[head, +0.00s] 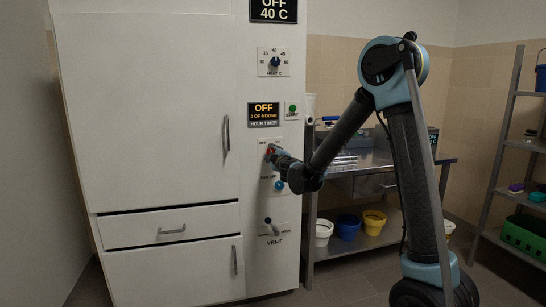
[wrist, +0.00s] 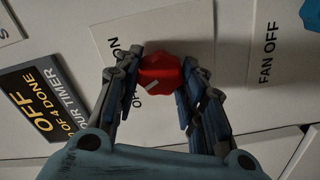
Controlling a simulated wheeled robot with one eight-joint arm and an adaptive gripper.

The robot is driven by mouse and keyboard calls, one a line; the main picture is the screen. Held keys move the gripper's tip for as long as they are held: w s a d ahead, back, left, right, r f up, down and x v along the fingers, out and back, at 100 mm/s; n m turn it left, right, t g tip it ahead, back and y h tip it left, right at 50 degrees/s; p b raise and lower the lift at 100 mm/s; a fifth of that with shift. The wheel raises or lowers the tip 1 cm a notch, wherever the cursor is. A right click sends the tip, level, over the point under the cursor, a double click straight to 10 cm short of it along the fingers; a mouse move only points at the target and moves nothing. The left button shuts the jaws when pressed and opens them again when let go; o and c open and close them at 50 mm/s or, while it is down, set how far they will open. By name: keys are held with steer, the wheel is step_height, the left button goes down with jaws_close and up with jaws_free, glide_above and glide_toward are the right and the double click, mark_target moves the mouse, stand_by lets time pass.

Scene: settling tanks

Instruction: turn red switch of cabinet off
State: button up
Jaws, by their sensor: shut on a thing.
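The white cabinet (head: 150,110) stands at the left in the head view. Its red switch (wrist: 161,74) is a knob with a white pointer mark, on a white plate with "ON" lettering partly hidden by a finger. My gripper (wrist: 160,82) is shut on the red switch, one finger on each side of it. In the head view my gripper (head: 276,156) reaches the cabinet's control panel from the right and covers part of the switch.
A timer display (head: 264,115) reading OFF and a green button (head: 293,111) sit above the switch. A blue knob (head: 279,185) is just below it, and a vent lever (head: 269,224) lower. A steel table (head: 365,160) with buckets beneath stands to the right.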

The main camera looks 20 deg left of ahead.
steer(key=shift+s+n, duration=0.1)
steer(key=shift+n, duration=0.8)
steer(key=shift+a, duration=0.1)
steer(key=o, duration=1)
steer(key=shift+o, duration=0.2)
steer(key=v, duration=1.2)
steer(key=shift+f, duration=0.15)
